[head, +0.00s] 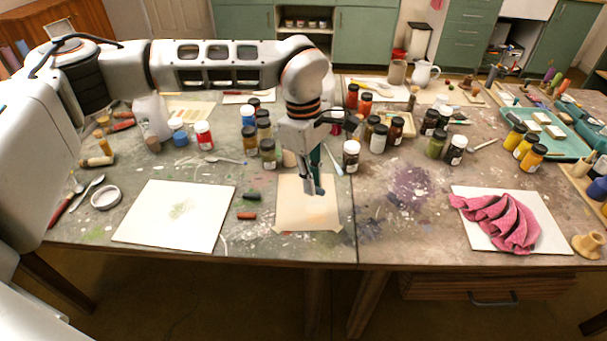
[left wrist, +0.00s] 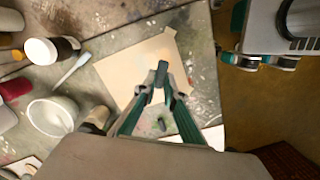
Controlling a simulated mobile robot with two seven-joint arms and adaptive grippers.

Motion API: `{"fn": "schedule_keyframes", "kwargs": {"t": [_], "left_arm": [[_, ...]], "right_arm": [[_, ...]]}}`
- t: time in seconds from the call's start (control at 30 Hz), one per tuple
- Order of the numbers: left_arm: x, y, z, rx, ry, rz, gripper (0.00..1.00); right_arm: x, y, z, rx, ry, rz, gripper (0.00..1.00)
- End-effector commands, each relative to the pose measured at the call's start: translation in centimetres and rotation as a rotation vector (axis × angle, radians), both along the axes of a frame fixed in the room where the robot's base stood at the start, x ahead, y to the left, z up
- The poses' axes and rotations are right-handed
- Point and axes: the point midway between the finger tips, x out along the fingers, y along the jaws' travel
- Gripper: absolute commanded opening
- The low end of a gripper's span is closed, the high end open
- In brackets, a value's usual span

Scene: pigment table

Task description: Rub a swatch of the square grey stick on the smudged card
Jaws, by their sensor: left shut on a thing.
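My left gripper (head: 316,190) is over the tan card (head: 292,218), which lies near the table's front edge. The gripper is shut on a dark grey stick, the square grey stick (left wrist: 161,69), held between the fingertips in the left wrist view. The stick points down towards the card; I cannot tell whether its tip touches. The tan card (left wrist: 125,75) shows only faint marks. A white card (head: 150,212) with a greenish smudge lies to the left.
A dark green stick (head: 250,196) and a red stick (head: 246,216) lie between the cards. A pink cloth (head: 505,222) lies on another white card at right. The table between is mostly clear.

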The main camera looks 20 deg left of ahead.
Motion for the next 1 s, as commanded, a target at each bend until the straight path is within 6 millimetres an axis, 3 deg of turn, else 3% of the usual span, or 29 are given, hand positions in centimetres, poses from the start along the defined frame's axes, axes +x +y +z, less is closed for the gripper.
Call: {"fn": "schedule_keyframes", "kwargs": {"t": [0.33,0.7,1.0], "left_arm": [[-0.1,0.1,-3.7,0.001,0.008,0.001,0.03],[-0.1,0.1,-6.6,0.001,0.003,0.001,0.03],[0.0,0.1,-6.9,0.0,0.001,0.001,0.03]], "right_arm": [[-1.2,-0.2,-2.4,-0.017,0.033,0.008,0.4],[0.1,-0.1,-1.4,-0.014,-0.001,0.011,0.4],[0.4,-0.1,-1.3,-0.014,-0.006,0.012,0.4]]}}
